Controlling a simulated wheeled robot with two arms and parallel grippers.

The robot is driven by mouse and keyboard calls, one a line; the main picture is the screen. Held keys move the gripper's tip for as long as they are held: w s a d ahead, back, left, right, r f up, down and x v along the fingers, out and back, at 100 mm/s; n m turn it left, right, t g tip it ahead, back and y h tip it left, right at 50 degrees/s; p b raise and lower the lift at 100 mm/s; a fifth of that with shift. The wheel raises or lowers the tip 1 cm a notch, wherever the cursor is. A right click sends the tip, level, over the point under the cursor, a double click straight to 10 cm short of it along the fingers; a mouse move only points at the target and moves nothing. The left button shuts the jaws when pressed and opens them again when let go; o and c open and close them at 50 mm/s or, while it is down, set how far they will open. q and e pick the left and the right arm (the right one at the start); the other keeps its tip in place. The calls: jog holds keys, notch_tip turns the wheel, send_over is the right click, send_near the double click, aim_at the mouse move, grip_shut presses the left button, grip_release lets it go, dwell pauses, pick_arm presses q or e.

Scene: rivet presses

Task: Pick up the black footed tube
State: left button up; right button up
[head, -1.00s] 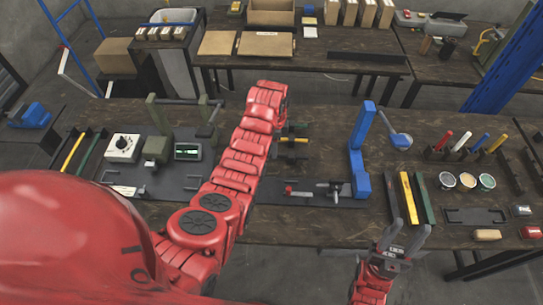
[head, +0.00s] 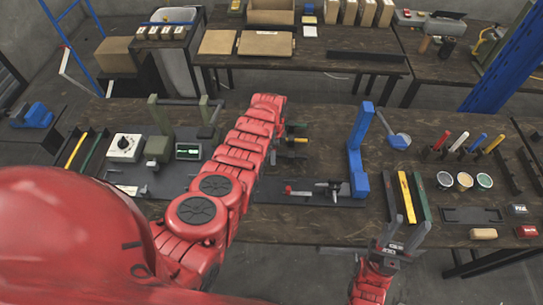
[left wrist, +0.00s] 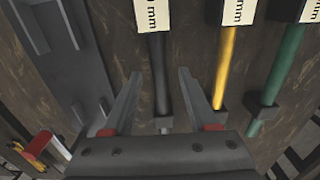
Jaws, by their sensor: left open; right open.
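The black footed tube (left wrist: 160,60) shows in the left wrist view, with a white label marked mm at its top end and a dark foot piece near the palm. My left gripper (left wrist: 159,76) is open, with one finger on each side of this tube; I see gaps between both fingers and it. In the head view my left arm largely hides the tube and left gripper. A yellow tube (left wrist: 226,62) and a green tube (left wrist: 286,66) lie to the right of the black one in the wrist view. My right gripper (head: 412,222) is open and empty at the table's front edge.
A blue upright post (head: 356,150) stands right of my left arm. Black, yellow and green bars (head: 405,197) lie near my right gripper. Several coloured markers and round tins (head: 465,180) are further right. A grey plate (left wrist: 65,55) lies left of the tubes in the wrist view.

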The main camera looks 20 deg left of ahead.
pick_arm(q)
jog(key=shift+c, duration=0.3)
grip_shut()
jog(key=shift+r, duration=0.15)
